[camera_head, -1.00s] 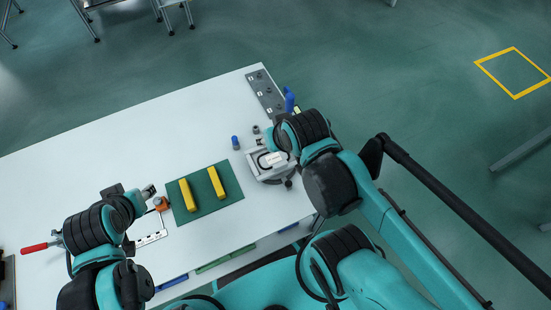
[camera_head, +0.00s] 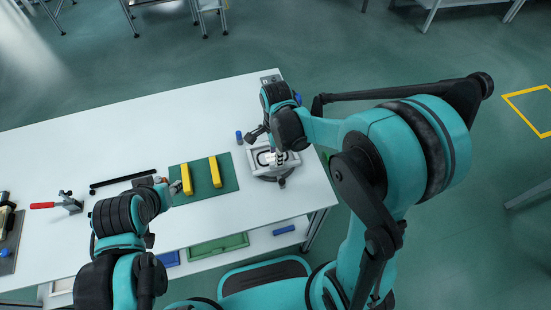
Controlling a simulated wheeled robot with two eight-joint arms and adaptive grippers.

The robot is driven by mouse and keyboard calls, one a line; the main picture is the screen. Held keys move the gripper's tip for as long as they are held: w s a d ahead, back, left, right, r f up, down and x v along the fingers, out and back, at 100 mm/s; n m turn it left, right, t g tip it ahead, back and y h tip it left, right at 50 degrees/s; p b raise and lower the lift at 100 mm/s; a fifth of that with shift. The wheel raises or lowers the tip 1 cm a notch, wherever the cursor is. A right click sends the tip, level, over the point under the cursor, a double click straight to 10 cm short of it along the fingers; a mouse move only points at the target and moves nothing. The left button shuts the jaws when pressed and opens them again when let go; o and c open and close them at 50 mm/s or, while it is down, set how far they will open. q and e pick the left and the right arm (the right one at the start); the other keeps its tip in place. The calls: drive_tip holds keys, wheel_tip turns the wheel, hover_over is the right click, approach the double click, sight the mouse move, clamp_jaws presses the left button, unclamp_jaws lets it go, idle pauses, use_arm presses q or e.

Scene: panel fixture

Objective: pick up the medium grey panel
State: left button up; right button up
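A light grey fixture with a pale panel-like top (camera_head: 287,160) sits near the right end of the white table. A grey plate (camera_head: 269,79) lies at the far right corner, partly hidden by my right arm. I cannot tell which of these is the medium grey panel. My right gripper (camera_head: 259,136) points down just above the back left of the fixture; its fingers are small and partly hidden, so its opening is unclear. My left gripper (camera_head: 175,187) is at the left edge of the green mat, its fingers too small to judge.
Two yellow blocks (camera_head: 187,180) (camera_head: 215,171) stand on the green mat (camera_head: 202,178). A small blue object (camera_head: 239,137) stands left of the fixture. A red-handled clamp (camera_head: 57,204) and a black bar (camera_head: 122,181) lie left. The table's (camera_head: 120,135) back middle is clear.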

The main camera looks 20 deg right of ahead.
wheel_tip(320, 180, down, 6)
drive_tip(key=b, duration=0.2)
drive_tip(key=shift+f+b, duration=0.15)
drive_tip(key=shift+b, duration=0.2)
drive_tip(key=shift+s, duration=0.1)
clamp_jaws()
